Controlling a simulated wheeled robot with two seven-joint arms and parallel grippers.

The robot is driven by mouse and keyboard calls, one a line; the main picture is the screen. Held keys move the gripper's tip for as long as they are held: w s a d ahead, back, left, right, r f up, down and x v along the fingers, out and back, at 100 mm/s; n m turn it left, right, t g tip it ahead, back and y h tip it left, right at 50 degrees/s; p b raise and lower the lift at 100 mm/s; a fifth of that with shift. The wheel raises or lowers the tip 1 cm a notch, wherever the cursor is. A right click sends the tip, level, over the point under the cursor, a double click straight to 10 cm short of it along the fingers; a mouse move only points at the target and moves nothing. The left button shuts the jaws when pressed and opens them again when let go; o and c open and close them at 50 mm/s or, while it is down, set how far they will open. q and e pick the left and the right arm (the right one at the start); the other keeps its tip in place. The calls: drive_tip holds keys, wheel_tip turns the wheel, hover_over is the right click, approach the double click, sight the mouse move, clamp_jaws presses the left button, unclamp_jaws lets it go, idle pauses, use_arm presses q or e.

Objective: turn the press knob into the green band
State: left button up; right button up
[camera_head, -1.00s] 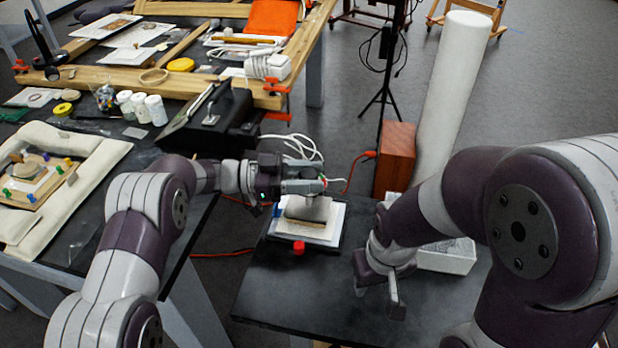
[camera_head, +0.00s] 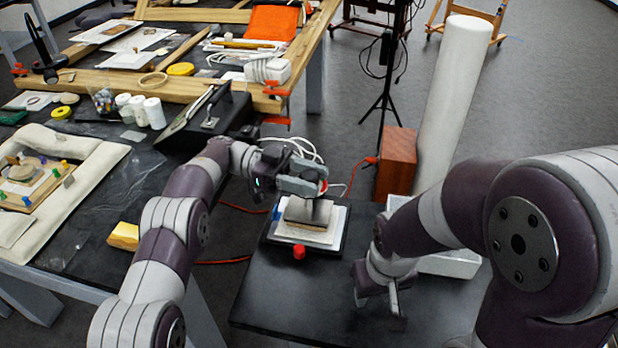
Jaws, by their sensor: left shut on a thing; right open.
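The press is a black base (camera_head: 272,245) with white sheets (camera_head: 328,238) and a grey block (camera_head: 308,214) on top. A red knob (camera_head: 299,252) sits at its front edge. A green band cannot be made out at this size. My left gripper (camera_head: 306,190) is shut directly above the grey block and seems to hold its upper part; the contact is hidden by the fingers. It is apart from the red knob. My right gripper (camera_head: 394,298) is open and empty, low over the table to the right of the press.
The black table (camera_head: 275,300) is clear in front of the press. A pale box (camera_head: 450,264) lies behind my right gripper. A reddish wooden block (camera_head: 396,160) and a white roll (camera_head: 455,95) stand behind. A yellow block (camera_head: 124,236) lies on the left table.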

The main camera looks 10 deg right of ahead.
sight(315, 177)
use_arm(q)
drive_tip(key=shift+r, duration=0.1)
drive_tip(key=o, duration=1)
drive_tip(key=shift+c, duration=0.2)
drive_tip(key=shift+r, duration=0.3)
drive_tip(key=r, duration=0.2)
drive_tip(key=s+d+r, duration=0.1)
drive_tip(key=r, duration=0.1)
drive_tip(key=shift+r, duration=0.1)
drive_tip(key=s+d+r+b, duration=0.1)
drive_tip(key=s+d+r, duration=0.5)
drive_tip(key=s+d, duration=0.1)
drive_tip(key=shift+d, duration=0.35)
drive_tip(key=shift+r, duration=0.1)
